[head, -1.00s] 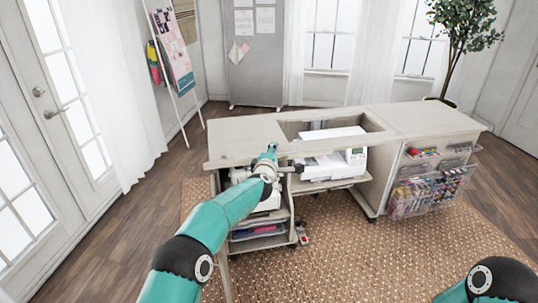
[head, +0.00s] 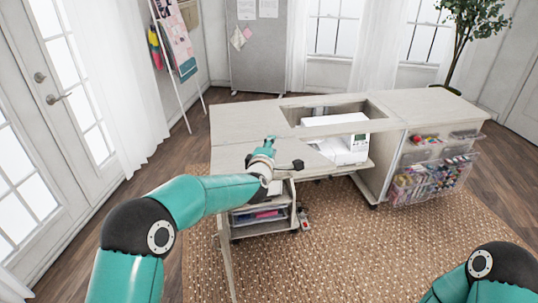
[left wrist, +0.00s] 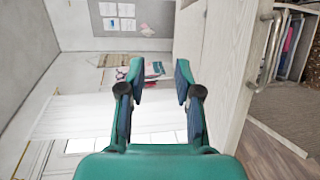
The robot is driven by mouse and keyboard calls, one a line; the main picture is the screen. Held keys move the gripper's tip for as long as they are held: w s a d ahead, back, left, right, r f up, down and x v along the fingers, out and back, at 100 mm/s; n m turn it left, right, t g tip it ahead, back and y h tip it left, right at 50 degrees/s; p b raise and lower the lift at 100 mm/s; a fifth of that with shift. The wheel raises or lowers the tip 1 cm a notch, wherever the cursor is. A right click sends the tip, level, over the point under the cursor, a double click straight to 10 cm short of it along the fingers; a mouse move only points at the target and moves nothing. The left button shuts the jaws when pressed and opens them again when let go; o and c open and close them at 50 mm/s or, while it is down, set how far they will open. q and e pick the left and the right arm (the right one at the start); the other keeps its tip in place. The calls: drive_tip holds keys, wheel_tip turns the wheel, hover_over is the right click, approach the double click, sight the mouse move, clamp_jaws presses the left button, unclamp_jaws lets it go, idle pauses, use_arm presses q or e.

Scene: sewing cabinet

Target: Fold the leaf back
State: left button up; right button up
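The pale wood leaf (head: 231,157) shows as a panel along the front left of the cabinet top (head: 245,118), below a seam line. Its exact tilt is hard to tell. My left gripper (head: 271,142) is over the leaf, near the seam, and hides part of it. In the left wrist view my left gripper (left wrist: 160,84) has its fingers apart with nothing between them. A pale wood panel (left wrist: 222,65) stands close to the right of the fingers; contact cannot be told. My right gripper is out of view; only its arm shows at the lower right.
A white sewing machine (head: 345,148) sits in the cabinet opening. Drawers (head: 258,214) are below the leaf, and clear pockets of supplies (head: 432,180) hang on the right end.

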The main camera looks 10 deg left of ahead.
use_arm(q)
drive_tip(key=s, duration=0.4)
drive_tip(key=shift+r, duration=0.1)
drive_tip(key=shift+a, duration=0.1)
